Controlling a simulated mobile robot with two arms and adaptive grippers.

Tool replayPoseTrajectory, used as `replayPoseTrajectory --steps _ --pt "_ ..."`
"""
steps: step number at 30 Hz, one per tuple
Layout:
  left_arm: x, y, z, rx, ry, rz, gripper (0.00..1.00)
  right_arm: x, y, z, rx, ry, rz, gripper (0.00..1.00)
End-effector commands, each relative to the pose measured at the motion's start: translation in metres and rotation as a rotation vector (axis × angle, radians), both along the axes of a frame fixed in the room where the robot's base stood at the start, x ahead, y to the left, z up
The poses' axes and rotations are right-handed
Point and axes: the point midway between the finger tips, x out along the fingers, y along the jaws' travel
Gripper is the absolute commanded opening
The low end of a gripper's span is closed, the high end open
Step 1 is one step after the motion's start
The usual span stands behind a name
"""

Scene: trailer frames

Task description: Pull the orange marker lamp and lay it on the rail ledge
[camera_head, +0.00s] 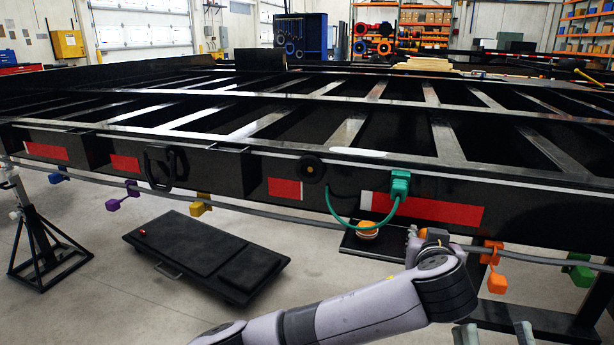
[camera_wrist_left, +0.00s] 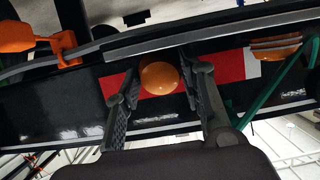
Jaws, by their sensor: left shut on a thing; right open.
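The orange marker lamp (camera_wrist_left: 158,77) is a round dome between my left gripper's fingers in the left wrist view, in front of the red and white strip on the black trailer rail (camera_wrist_left: 70,105). My left gripper (camera_wrist_left: 160,85) is shut on it. In the head view the left gripper (camera_head: 418,240) is at the rail's lower edge, and its hand hides the lamp. A black ledge plate (camera_head: 352,243) lies just left of it, bearing a second orange banded round thing (camera_head: 367,230). My right gripper (camera_head: 495,336) is open and empty at the bottom edge, far below the rail.
A green plug (camera_head: 400,183) with a looping green cable hangs beside the ledge. A grey cable runs along the rail with orange (camera_head: 497,282), green (camera_head: 580,272), yellow and purple connectors. A black creeper (camera_head: 205,255) and a jack stand (camera_head: 45,240) are on the floor.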

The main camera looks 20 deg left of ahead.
Motion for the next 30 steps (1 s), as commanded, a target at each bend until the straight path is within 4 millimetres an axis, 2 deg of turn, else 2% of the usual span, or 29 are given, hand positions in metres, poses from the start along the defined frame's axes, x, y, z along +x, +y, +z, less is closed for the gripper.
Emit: replayPoseTrajectory --steps 12,13,23,30 --pt "0.0001 0.0001 -0.0006 0.0 0.0 0.0 0.0 -0.0025 -0.0002 0.0036 0.007 -0.023 0.001 0.53" --pt "0.0001 0.0001 -0.0006 0.0 0.0 0.0 0.38 -0.0025 -0.0002 0.0036 0.007 -0.023 0.001 0.53" --pt "0.0 0.0 -0.0008 0.0 0.0 0.0 0.6 -0.0024 -0.0002 0.0032 0.006 -0.022 0.001 0.53" --pt "0.0 0.0 -0.0012 0.0 0.001 0.0 0.62 -0.0023 -0.0001 0.0031 0.006 -0.021 0.001 0.53"
